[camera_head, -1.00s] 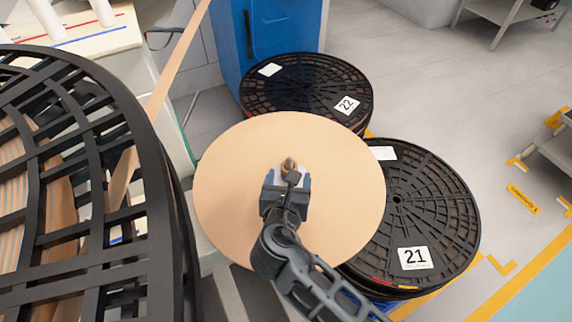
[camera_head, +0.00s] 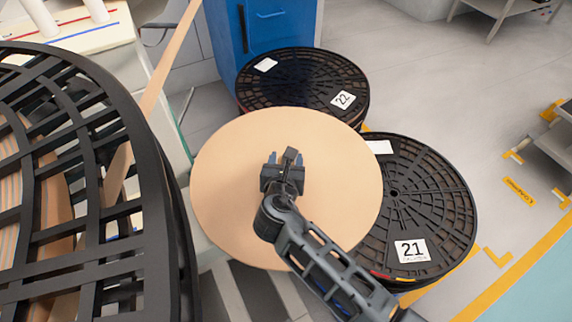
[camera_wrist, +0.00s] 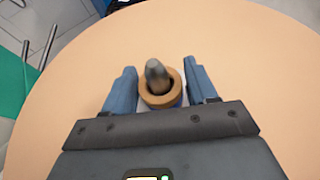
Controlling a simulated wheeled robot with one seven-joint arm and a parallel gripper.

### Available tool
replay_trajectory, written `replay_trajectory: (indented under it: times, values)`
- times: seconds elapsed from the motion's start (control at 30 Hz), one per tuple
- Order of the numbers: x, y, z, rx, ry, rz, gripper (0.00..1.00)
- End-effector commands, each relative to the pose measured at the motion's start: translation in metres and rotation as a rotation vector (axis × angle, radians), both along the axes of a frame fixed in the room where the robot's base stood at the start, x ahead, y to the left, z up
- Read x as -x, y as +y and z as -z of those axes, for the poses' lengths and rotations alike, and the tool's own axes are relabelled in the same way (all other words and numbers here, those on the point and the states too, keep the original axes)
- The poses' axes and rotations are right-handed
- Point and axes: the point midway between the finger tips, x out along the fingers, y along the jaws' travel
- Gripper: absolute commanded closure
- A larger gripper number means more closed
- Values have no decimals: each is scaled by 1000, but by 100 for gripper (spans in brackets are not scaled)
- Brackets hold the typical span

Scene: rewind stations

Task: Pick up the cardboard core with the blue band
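In the wrist view a cardboard core (camera_wrist: 161,98), a short brown ring, stands around a dark grey post (camera_wrist: 154,73) at the middle of a round tan disc (camera_wrist: 245,60). A little bluish colour shows low on the core's side; the band is not clear. My gripper (camera_wrist: 162,80) is open, with one blue finger on each side of the core. Any gap is narrow, and I cannot tell whether the fingers touch it. In the head view my gripper (camera_head: 285,158) is over the middle of the disc (camera_head: 235,190) and hides the core.
Black slotted reels marked 22 (camera_head: 300,78) and 21 (camera_head: 425,190) lie behind and right of the disc. A large black reel (camera_head: 150,170) stands close on the left, with a tan strip (camera_head: 172,55) rising from it. A blue cabinet (camera_head: 270,25) is behind.

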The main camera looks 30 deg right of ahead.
Motion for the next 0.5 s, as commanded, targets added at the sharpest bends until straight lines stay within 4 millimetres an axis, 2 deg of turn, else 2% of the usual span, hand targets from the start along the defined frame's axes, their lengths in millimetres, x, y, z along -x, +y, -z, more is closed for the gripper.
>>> replay_trajectory:
  times: [0.03, 0.37, 0.5]
  values:
    - [0, 0, 0, 0, 0, 0, 48]
    - [0, 0, 0, 0, 0, 0, 79]
    - [0, 0, 0, 0, 0, 0, 79]
